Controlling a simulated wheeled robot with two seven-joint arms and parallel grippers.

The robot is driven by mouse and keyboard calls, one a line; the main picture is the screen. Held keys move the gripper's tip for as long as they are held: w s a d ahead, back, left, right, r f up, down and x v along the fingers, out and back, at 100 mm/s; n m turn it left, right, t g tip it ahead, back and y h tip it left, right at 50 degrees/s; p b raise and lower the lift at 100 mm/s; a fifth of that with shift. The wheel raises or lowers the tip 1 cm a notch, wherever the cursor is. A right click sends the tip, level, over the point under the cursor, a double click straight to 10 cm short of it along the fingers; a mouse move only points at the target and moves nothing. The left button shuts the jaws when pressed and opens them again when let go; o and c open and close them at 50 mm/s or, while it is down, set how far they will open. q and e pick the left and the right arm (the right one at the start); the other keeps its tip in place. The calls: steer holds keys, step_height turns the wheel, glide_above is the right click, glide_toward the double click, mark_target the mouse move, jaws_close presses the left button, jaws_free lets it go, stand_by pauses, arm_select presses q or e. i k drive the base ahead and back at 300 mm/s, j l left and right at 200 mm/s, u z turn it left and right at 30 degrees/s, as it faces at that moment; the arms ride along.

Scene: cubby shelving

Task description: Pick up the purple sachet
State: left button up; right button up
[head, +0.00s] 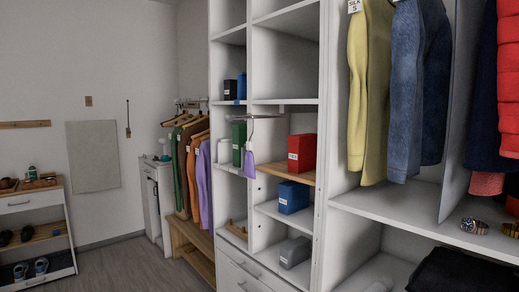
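The purple sachet (248,164) hangs in front of the cubby shelving, left of the red box. It is small and has a light upper part or tie. A thin metal rod or hook (256,117) runs above it, and the sachet appears to hang from this. The sachet overlaps the shelf divider in the picture, and I cannot tell its exact distance from the shelves. Neither of my grippers shows in the head view.
A red box (301,152) stands right of the sachet on a wooden shelf (285,172). A green box (238,141) stands to its left. A blue box (293,197) and a grey box (295,251) sit in lower cubbies. Clothes (395,90) hang at right. Open floor (130,265) lies left.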

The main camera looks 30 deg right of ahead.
mark_target(249, 164)
steer(key=i+z, duration=0.25)
steer(key=z, duration=0.25)
steer(key=i+j+z, duration=0.15)
steer(key=z, duration=0.35)
steer(key=i+j+z, duration=0.25)
steer(key=z, duration=0.25)
